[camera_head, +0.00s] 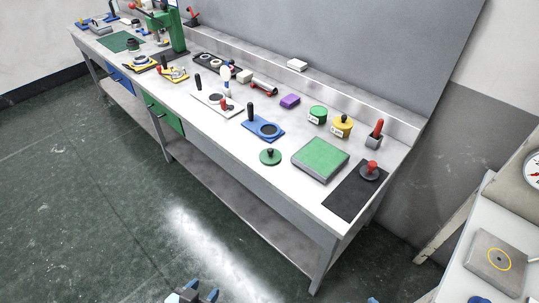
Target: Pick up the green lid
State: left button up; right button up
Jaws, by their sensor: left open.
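The green lid (270,157) is a flat round disc with a dark knob on top. It lies on the white bench top near the front edge, left of a green square plate. My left gripper (194,294) shows at the bottom edge, open and empty, its fingers partly cut off. It is over the floor in front of the bench, well apart from the lid. Only a tiny blue bit, perhaps of my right gripper (372,300), shows at the bottom edge; its jaws are hidden.
A green square plate (320,159), a blue plate with a ring (263,129), a green tin (318,114) and a yellow tin (342,125) stand around the lid. A black mat (346,203) lies at the right end. A second table (453,282) stands at right. Floor in front is clear.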

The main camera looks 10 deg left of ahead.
aim_at(268, 157)
jog(key=z, duration=0.7)
jog(key=i+j+z, duration=0.1)
jog(key=j+z, duration=0.45)
jog(key=z, duration=0.15)
jog(key=j+z, duration=0.6)
jog(key=j, duration=0.3)
jog(key=k+j+z, duration=0.1)
jog(key=j+z, duration=0.15)
jog(key=j, duration=0.2)
jog(key=k+j, duration=0.1)
jog(key=j, duration=0.25)
jog(key=k+j, duration=0.1)
jog(key=j, duration=0.65)
jog(key=k+j+z, duration=0.1)
jog(key=j, duration=0.3)
jog(key=k+j, duration=0.15)
jog(key=j, duration=0.2)
